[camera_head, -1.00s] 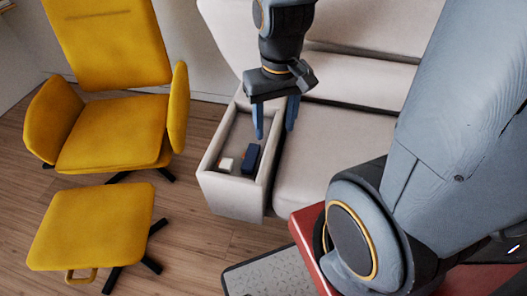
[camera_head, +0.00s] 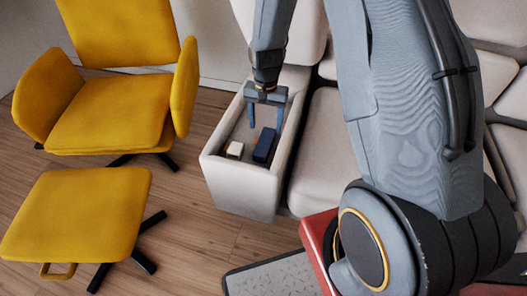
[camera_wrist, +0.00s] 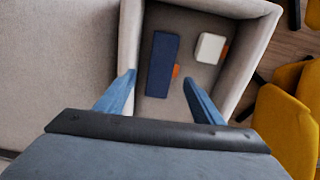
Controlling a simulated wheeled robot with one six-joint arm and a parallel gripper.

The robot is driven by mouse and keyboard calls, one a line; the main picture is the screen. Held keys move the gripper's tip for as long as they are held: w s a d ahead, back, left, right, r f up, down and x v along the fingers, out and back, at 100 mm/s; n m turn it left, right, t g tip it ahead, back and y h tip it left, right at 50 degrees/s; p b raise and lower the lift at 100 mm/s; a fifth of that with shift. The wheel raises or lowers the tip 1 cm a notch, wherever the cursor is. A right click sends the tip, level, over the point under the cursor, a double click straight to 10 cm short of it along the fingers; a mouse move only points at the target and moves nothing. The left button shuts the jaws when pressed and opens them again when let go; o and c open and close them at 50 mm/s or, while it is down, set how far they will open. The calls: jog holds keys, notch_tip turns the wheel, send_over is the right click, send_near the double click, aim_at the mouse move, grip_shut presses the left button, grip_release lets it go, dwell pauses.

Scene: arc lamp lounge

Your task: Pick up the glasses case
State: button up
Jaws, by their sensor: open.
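The glasses case looks to be the dark blue oblong box (camera_head: 265,145) lying in the open bin of the sofa's arm. It also shows in the wrist view (camera_wrist: 162,63), lying lengthwise, with its near end ahead of the fingers. My gripper (camera_head: 266,124) is open and empty, above the bin and a little behind the dark blue box in the head view. In the wrist view my gripper (camera_wrist: 160,85) has one finger to each side of the box's line, apart from it.
The bin's pale walls (camera_head: 239,178) rise around the box. A small white block (camera_head: 235,149) lies to its left, and a small orange thing (camera_wrist: 175,71) shows beside the box in the wrist view. A yellow armchair (camera_head: 115,110) and footstool (camera_head: 80,215) stand at left.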

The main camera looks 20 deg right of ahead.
aim_at(263, 141)
jog(key=f, duration=0.1)
jog(key=w+f, duration=0.1)
jog(key=shift+f, duration=0.35)
jog(key=f, duration=0.2)
jog(key=f+b, duration=0.1)
jog(key=f, duration=0.4)
jog(key=shift+a+f, duration=0.25)
jog(key=c, duration=0.9)
